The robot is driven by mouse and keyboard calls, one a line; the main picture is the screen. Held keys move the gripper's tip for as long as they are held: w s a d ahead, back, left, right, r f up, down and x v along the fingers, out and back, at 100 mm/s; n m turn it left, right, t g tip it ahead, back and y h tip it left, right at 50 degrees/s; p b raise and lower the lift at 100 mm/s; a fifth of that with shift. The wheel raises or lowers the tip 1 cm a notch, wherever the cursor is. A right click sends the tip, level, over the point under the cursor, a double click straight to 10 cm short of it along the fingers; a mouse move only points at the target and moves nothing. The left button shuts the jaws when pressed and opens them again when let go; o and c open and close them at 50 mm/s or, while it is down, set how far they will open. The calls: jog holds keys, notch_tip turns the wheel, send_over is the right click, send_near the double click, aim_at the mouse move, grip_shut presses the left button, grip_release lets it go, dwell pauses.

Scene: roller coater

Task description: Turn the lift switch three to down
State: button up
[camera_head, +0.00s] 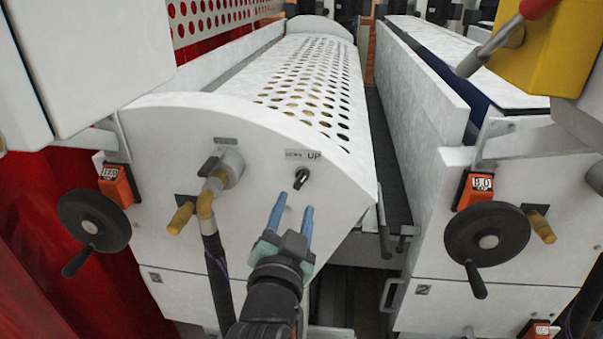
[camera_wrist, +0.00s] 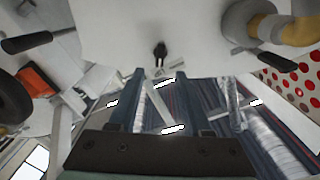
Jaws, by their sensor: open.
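The lift switch (camera_head: 301,178) is a small black knob on the white end panel of the machine, below a label plate (camera_head: 303,155) reading UP on its right side; the left word is too small to read surely. The knob looks tilted toward the upper right, the UP side. It also shows in the wrist view (camera_wrist: 160,51), upside down, just beyond the fingertips. My gripper (camera_head: 292,209) has two blue fingers, apart and empty, pointing up at the panel. The fingertips are below the knob in the head view and do not appear to touch it.
A yellow pipe elbow with a dark hose (camera_head: 206,200) is left of my gripper. A black handwheel (camera_head: 94,221) is farther left, another handwheel (camera_head: 487,241) on the right machine. A dark gap (camera_head: 392,140) separates the machines. The panel around the knob is mostly clear.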

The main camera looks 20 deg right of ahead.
aim_at(301, 181)
jog(key=shift+p+x, duration=1.7)
jog(key=shift+x, duration=2.2)
grip_shut()
